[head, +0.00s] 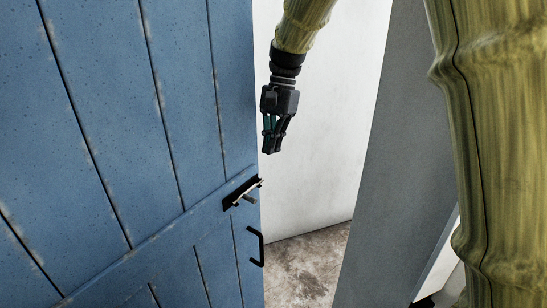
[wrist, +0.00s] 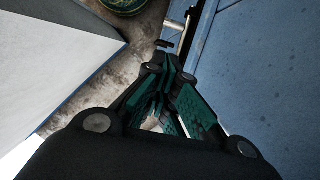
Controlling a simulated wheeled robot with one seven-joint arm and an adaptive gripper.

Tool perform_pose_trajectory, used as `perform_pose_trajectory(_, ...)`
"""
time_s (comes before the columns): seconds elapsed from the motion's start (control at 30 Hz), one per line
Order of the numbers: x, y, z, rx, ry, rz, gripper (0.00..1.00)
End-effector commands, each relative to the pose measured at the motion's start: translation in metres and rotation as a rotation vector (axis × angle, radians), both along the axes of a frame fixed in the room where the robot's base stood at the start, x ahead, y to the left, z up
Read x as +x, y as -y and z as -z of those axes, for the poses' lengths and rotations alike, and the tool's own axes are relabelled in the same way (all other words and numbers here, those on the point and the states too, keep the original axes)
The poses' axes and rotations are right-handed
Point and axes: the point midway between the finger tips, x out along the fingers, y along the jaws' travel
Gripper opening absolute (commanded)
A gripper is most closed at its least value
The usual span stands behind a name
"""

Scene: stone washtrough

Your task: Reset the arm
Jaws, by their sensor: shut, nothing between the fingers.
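My gripper (head: 271,150) hangs pointing down from my yellow-green arm, just right of the free edge of a blue plank door (head: 110,120) in the head view. It is shut and empty. It is above the door's dark latch plate with a lever (head: 240,194) and a black pull handle (head: 256,247), apart from both in the picture. In the wrist view the shut fingers (wrist: 155,68) show in the middle, with the blue door (wrist: 265,75) at the right.
The door stands ajar, with a white wall (head: 320,120) and stained stone floor (head: 308,270) visible through the gap. A grey upright panel (head: 385,170) stands right of the gap. A round dark green object (wrist: 125,5) is at the top of the wrist view.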

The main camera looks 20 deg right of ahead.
Motion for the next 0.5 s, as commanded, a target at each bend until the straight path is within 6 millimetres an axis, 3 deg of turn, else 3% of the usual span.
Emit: perform_pose_trajectory(0.5, -0.004, -0.008, -0.005, -0.007, 0.003, -0.002, 0.00)
